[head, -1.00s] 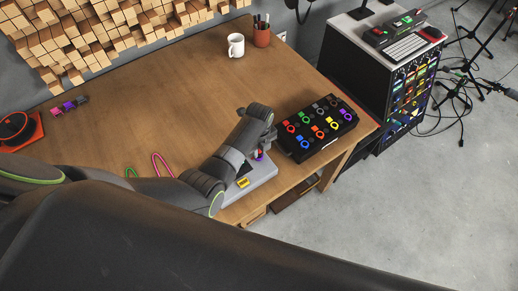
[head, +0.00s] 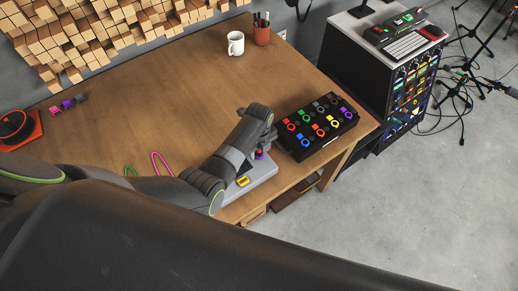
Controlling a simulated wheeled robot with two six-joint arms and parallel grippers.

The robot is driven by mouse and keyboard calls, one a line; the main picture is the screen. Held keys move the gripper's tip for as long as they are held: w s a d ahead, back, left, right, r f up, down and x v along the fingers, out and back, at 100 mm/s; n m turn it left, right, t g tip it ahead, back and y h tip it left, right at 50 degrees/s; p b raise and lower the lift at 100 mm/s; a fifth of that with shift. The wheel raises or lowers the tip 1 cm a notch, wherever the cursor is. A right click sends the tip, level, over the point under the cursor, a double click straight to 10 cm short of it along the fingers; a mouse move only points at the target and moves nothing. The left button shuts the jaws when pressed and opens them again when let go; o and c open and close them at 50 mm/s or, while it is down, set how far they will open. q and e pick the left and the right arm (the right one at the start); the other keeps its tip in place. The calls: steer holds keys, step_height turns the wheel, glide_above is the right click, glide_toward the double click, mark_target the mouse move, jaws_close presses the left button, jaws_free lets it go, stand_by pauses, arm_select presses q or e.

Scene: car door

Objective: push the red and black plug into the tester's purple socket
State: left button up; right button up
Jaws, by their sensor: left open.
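The grey tester (head: 262,173) lies at the table's front edge, partly hidden under my left arm. A small purple socket (head: 259,157) shows on it. The small red and black plug (head: 260,152) shows right at the purple socket, its red part above the purple; how deep it sits I cannot tell. My left gripper (head: 265,146) is open, right at the plug and over the tester, its fingers mostly hidden by my wrist. My right gripper is not in view.
A yellow piece (head: 242,181) is on the tester. A black box (head: 317,127) with several coloured ringed connectors stands just right of my gripper. Pink (head: 160,163) and green loops lie left of my arm. A mug (head: 236,44) and pen cup are far back; the table's middle is clear.

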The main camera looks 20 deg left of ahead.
arm_select(q)
step_height(320, 180, up, 17)
steer(key=shift+r+b, duration=0.2)
steer(key=shift+b, duration=0.2)
steer(key=shift+f, duration=0.1)
stand_by(0.9)
